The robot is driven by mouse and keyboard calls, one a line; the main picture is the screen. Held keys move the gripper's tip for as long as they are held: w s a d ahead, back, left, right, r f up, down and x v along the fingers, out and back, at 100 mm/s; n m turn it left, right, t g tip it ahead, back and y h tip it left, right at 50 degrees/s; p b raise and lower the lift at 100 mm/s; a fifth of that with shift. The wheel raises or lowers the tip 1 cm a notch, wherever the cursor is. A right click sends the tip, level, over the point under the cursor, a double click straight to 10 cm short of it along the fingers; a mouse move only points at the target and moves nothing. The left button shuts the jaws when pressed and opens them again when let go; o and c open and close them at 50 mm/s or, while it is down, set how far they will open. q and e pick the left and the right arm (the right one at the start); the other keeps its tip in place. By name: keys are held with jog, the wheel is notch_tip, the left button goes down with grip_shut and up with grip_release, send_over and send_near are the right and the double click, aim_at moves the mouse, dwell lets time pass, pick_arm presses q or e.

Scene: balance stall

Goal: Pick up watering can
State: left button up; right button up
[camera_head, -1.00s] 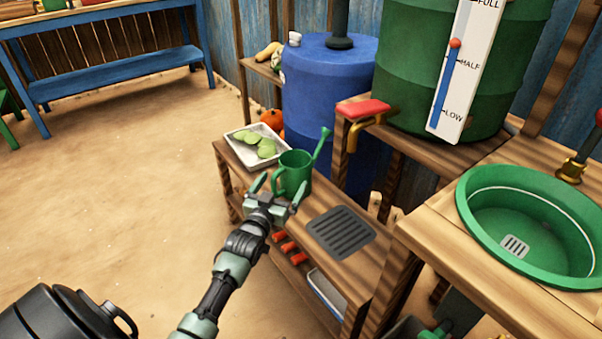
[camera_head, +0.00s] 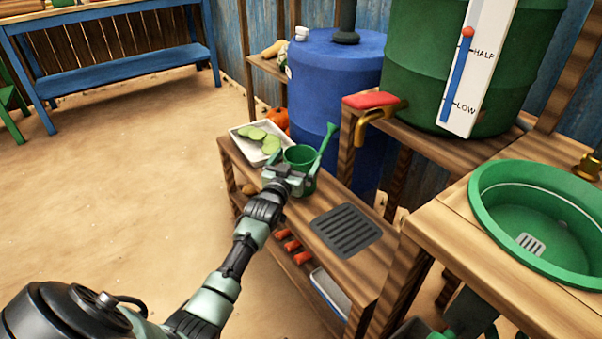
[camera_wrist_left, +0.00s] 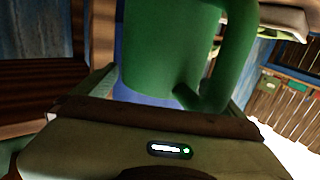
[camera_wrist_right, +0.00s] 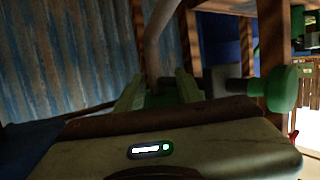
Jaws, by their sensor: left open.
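The green watering can (camera_head: 299,156) stands upright on the low wooden shelf, its spout (camera_head: 327,138) pointing up to the right. My left gripper (camera_head: 291,174) is at the can's near side, its open fingers reaching toward it. In the left wrist view the can's body (camera_wrist_left: 165,45) and handle (camera_wrist_left: 230,60) fill the space ahead, between the two spread fingers (camera_wrist_left: 165,98). Whether the fingers touch the can is not clear. In the right wrist view my right gripper (camera_wrist_right: 158,95) has its fingers a little apart; whether it holds something is too dark to tell.
A white tray (camera_head: 240,133) with green slices sits just behind the can. A dark grate (camera_head: 345,230) lies on the shelf at right. The blue barrel (camera_head: 335,80) stands behind. A brass tap (camera_head: 375,122) with a red handle and a green basin (camera_head: 480,215) are higher at right.

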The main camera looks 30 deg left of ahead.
pick_arm(q)
jog(key=shift+w, duration=0.15)
pick_arm(e)
jog(key=shift+w+a+r, duration=0.1)
jog(key=shift+r, duration=0.25)
pick_arm(q)
jog(key=shift+r, duration=0.1)
jog(key=c, duration=1.8)
jog(key=shift+o, duration=0.2)
